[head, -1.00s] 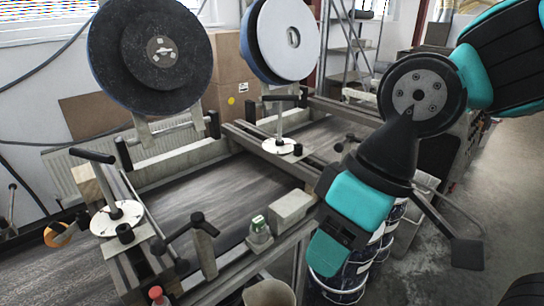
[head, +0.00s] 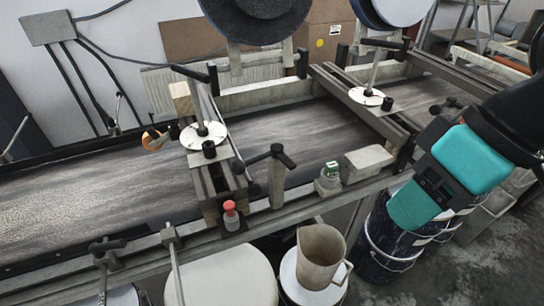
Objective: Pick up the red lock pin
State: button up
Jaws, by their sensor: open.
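The red lock pin (head: 230,207) is a small upright pin with a rounded red top. It stands in a dark base at the near end of the conveyor's cross rail, left of the picture's middle. My gripper (head: 428,190) shows at the right as teal and black parts, well to the right of the pin and apart from it. It is open, with nothing seen in it. Its far side is hidden or out of the picture.
A T-handled clamp (head: 275,170) rises just right of the pin. A beige jug (head: 319,255) stands below, beside dark buckets (head: 388,240).

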aim_at(229, 206)
jog(key=z, duration=2.3)
jog(key=k, duration=1.4)
jog(key=u, duration=2.4)
